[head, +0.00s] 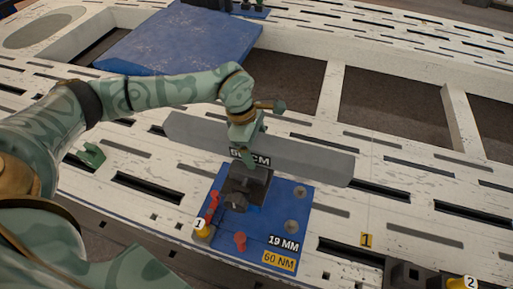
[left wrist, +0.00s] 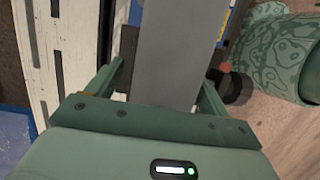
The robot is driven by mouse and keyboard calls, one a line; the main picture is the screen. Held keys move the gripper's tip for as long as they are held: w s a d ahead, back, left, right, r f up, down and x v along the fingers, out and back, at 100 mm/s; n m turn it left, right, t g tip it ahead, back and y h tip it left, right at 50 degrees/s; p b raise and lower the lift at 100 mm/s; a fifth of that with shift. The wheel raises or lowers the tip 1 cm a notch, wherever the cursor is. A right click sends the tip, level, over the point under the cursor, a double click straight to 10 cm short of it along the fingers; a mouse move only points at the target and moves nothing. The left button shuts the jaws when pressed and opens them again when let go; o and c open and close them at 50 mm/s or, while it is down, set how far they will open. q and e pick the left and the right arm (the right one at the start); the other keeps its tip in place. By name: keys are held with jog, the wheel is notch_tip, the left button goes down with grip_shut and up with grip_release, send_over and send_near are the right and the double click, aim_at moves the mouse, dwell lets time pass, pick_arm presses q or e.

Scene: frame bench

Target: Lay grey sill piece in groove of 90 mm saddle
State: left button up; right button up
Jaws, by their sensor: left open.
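The grey sill piece (head: 310,160) is a long flat bar lying across the slotted white bench, behind the blue plate. My left gripper (head: 246,150) is over its middle from above. In the left wrist view the bar (left wrist: 172,45) runs between the spread fingers of this gripper (left wrist: 163,80), with a gap visible on at least one side. A dark block (head: 248,183) stands on the blue plate just in front of the bar, under a partly hidden label. I cannot tell whether it is the 90 mm saddle, and no groove shows.
The blue plate (head: 270,222) carries red pegs (head: 240,238), grey round studs (head: 296,192) and labels reading 19 MM and 60 NM. A large blue panel (head: 180,40) lies behind. Open bays flank it.

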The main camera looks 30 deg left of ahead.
pick_arm(q)
jog(key=shift+c, duration=0.3)
grip_shut()
jog(key=shift+r, duration=0.15)
jog(key=shift+w+r, duration=0.1)
